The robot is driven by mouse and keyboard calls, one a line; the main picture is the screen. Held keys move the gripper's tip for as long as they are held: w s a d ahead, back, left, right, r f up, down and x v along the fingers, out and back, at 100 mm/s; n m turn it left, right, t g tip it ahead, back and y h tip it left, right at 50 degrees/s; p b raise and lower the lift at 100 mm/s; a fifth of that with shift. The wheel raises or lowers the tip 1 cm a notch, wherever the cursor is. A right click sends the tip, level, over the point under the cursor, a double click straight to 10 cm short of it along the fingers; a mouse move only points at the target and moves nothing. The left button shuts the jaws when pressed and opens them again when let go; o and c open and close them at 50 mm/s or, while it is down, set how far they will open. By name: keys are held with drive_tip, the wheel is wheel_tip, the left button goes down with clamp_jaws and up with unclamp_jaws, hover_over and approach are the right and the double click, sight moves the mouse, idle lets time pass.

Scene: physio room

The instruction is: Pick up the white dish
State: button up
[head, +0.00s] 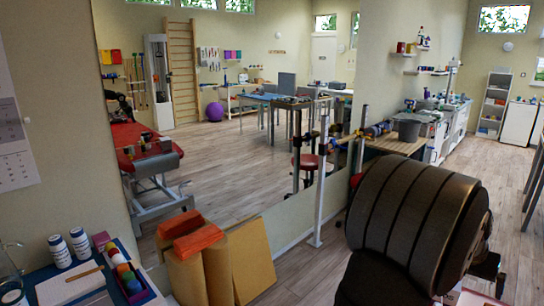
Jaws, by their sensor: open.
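I cannot make out a white dish anywhere in this head view. My gripper is not in view. The nearest surface is a blue-topped table at the lower left (20,282). On it stand two white bottles (80,243) with dark caps. A white sheet with a wooden stick (70,287) lies beside them, next to a narrow tray of coloured pieces (128,276). A clear glass vessel is cut off at the left edge.
A large dark ribbed drum (410,215) fills the lower right. Brown rolls and orange blocks (190,232) stand at lower centre, before what looks like a wall mirror. A white post (322,185) stands near a wooden table with a grey bucket (408,131). Wooden floor is open at right.

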idle(0.3)
drive_tip(key=w+d+f+n+y, duration=0.1)
drive_tip(key=d+f+n, duration=0.2)
drive_tip(key=f+n, duration=0.4)
drive_tip(key=w+d+f+n+y, duration=0.1)
drive_tip(key=d+f+n, duration=0.3)
drive_tip(key=f+n, duration=0.4)
drive_tip(key=w+d+f+n+g, duration=0.1)
drive_tip(key=d+f+n, duration=0.3)
drive_tip(key=f+n, duration=0.3)
drive_tip(key=shift+w+d+f+n+y, duration=0.1)
drive_tip(key=shift+n+y, duration=0.05)
drive_tip(key=shift+n, duration=0.8)
drive_tip(key=shift+w+d+f+n+y, duration=0.1)
drive_tip(key=shift+n, duration=0.8)
drive_tip(key=shift+d+f+n+y, duration=0.1)
drive_tip(key=shift+n+y, duration=0.05)
drive_tip(key=shift+n, duration=0.8)
drive_tip(key=shift+s+d+f, duration=0.1)
drive_tip(key=shift+d+f, duration=0.1)
drive_tip(key=shift+f, duration=0.75)
drive_tip(key=shift+s+d+f, duration=0.1)
drive_tip(key=shift+d+f, duration=0.1)
drive_tip(key=shift+f, duration=0.7)
drive_tip(key=shift+d+f, duration=0.2)
drive_tip(key=shift+f, duration=0.75)
drive_tip(key=c, duration=0.8)
